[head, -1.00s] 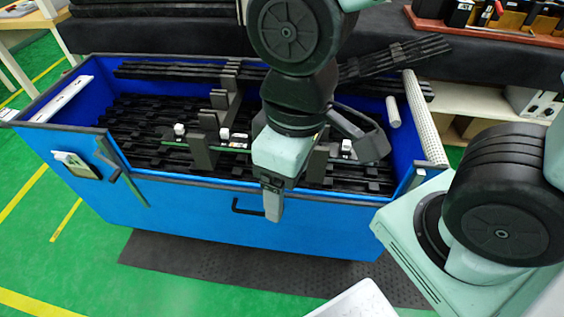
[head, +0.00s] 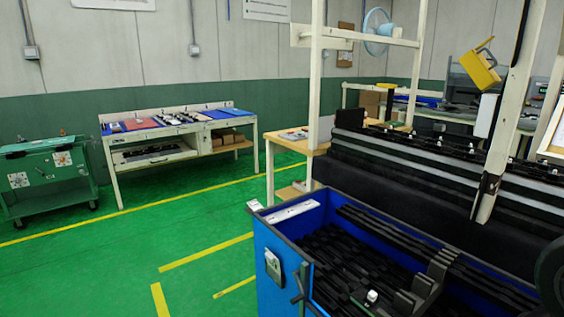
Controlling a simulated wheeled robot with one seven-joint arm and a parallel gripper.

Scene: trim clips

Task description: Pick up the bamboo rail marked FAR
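I see no bamboo-coloured rail and can read no FAR mark in the head view. Long black rails (head: 340,248) lie side by side in a large blue bin (head: 268,262) at the bottom right. More black rails rest across the back of the bin. Grey upright dividers (head: 425,290) stand among them, with a small white piece (head: 371,297) nearby. The right part of the bin is cut off by the frame. My gripper is out of view; only a dark rounded part of my arm shows at the right edge.
A workbench (head: 185,137) with blue and red mats stands at the far wall, and a green cart (head: 48,180) at the left. A wooden table (head: 300,145) and a dark padded rack (head: 420,170) stand behind the bin. The green floor (head: 110,265) left of the bin is clear.

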